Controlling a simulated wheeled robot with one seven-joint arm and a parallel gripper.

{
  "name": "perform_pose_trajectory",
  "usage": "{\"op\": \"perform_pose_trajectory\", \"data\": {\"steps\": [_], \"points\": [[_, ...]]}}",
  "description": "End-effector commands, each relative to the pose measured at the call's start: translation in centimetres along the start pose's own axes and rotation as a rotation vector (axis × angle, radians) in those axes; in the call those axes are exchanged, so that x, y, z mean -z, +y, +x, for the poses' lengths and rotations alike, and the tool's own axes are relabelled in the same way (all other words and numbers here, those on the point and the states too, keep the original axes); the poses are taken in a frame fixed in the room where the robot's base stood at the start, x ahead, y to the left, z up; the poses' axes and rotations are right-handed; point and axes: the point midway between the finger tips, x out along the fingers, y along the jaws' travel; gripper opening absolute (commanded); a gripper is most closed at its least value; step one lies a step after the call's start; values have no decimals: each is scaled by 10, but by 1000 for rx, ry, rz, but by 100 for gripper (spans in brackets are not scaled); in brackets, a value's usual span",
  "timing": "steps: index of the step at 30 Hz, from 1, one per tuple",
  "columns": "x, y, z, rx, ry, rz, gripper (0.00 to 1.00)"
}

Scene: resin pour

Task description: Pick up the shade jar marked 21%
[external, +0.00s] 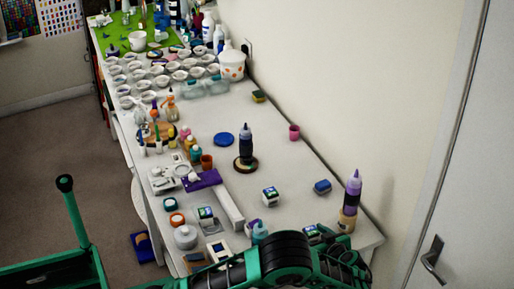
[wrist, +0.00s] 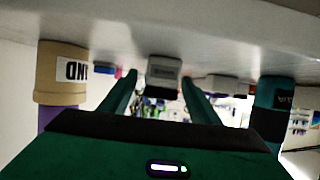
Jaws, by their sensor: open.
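The wrist view is upside down, with the table surface at the top. My gripper (wrist: 159,78) is open. Its two green fingers point along the table toward a small pale jar (wrist: 164,68) that appears between the fingertips, not gripped. Its marking is too small to read. In the external view, small square jars stand at the near end of the table: one with a green label (external: 270,197), a blue one (external: 322,187), and one near my arm (external: 312,233). I cannot tell which is marked 21%. My arm hides the gripper there.
A tan and purple bottle (external: 350,203) stands at the right edge; it also shows close by in the wrist view (wrist: 60,75). A teal bottle (external: 259,233) stands left of my arm. A dark bottle (external: 246,146) stands farther back. Free table lies right of it.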

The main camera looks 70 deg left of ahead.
Motion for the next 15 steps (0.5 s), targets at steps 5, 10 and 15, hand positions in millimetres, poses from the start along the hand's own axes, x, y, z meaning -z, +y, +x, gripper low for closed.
{"op": "perform_pose_trajectory", "data": {"steps": [5,10,15], "points": [[0,0,1,-1,-1,0,56],[0,0,1,-1,-1,1,25],[0,0,1,-1,-1,1,10]]}}
